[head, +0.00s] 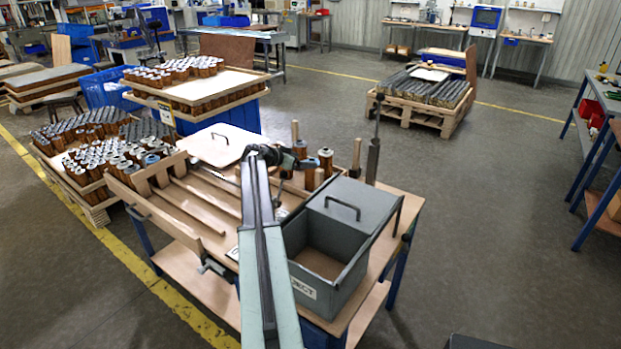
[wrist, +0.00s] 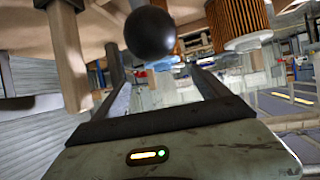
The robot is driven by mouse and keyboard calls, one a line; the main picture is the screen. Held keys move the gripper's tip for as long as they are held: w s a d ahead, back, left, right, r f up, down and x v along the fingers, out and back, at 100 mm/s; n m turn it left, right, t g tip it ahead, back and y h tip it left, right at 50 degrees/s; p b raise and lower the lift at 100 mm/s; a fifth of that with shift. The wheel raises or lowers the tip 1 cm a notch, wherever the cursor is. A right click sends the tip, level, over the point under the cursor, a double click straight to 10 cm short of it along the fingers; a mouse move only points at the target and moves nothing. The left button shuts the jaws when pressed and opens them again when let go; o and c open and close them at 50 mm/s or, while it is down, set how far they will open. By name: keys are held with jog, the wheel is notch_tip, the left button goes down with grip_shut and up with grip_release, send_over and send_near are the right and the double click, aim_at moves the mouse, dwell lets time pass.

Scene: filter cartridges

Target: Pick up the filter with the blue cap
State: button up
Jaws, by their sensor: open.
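My gripper (head: 305,163) is over the back of the workbench, its jaws beside a small group of filters. In the wrist view, which looks inverted, the two jaws (wrist: 161,82) are apart with no filter clearly between them. An amber pleated filter with a bluish-grey cap (head: 325,157) stands just right of the gripper in the head view; another capped filter (head: 300,148) is behind it. The wrist view shows a pleated filter with a pale cap (wrist: 240,20) at upper right. A small blue patch shows beyond the jaws, partly hidden by a black ball; I cannot tell whether it is the blue cap.
The black ball (wrist: 150,33) is close before the jaws. Wooden posts (head: 356,158) stand near the filters. A grey reject bin (head: 330,262) occupies the bench's front right; slatted wooden rails (head: 200,205) lie left. Pallets of filters (head: 100,150) stand farther left.

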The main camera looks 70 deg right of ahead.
aim_at(311, 160)
jog(key=b+x, duration=0.1)
jog(key=x, duration=0.3)
jog(key=shift+w+d+f+b, duration=0.1)
jog(key=shift+d+f+b, duration=0.2)
jog(key=shift+d+b, duration=0.1)
jog(key=shift+r, duration=0.1)
jog(key=shift+c, duration=0.9)
jog(key=shift+a, duration=0.1)
grip_shut()
jog(key=shift+r, duration=0.1)
